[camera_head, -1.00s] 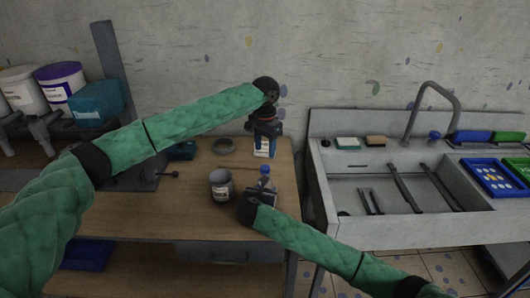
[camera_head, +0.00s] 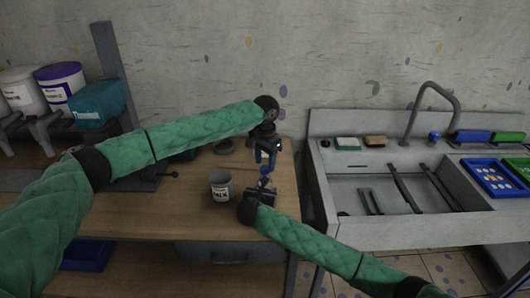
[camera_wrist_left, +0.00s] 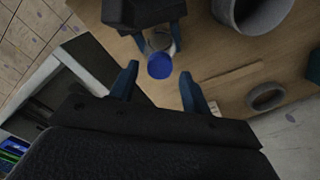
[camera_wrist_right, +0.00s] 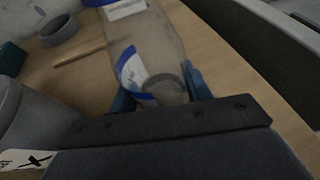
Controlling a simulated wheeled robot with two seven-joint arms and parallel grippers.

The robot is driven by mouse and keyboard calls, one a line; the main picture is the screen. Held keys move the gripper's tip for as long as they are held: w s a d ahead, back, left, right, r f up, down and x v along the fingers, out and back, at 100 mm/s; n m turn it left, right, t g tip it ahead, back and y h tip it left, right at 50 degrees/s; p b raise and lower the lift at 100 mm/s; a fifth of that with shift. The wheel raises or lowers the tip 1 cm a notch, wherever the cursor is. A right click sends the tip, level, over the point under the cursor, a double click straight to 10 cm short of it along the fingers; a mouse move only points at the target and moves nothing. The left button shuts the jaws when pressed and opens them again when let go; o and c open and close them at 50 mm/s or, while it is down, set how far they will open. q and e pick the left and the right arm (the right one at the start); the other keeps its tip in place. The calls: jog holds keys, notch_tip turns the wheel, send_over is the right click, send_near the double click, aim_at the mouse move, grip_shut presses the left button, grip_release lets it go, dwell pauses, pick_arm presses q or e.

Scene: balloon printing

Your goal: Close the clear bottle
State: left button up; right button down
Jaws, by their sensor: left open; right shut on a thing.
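The clear bottle (camera_wrist_right: 158,45), with a blue and white label, stands at the table's right side in the right wrist view. My right gripper (camera_head: 262,189) is shut around it. Its blue cap (camera_head: 264,170) is at the top, and it also shows in the left wrist view (camera_wrist_left: 159,66). I cannot tell how tightly the cap sits. My left gripper (camera_head: 265,158) points down just above the cap, open, with its two blue fingers (camera_wrist_left: 158,88) apart and nothing between them.
A grey mug (camera_head: 221,189) with a label stands left of the bottle. A dark ring (camera_wrist_left: 266,97) and a thin stick (camera_wrist_left: 231,74) lie on the wooden table (camera_head: 190,225). The sink (camera_head: 400,190) is to the right. White tubs (camera_head: 62,82) stand at the left.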

pick_arm(q)
jog(key=shift+f, duration=0.9)
jog(key=c, duration=1)
jog(key=o, duration=1.1)
notch_tip(320, 180, up, 12)
jog(key=shift+w+f, duration=0.1)
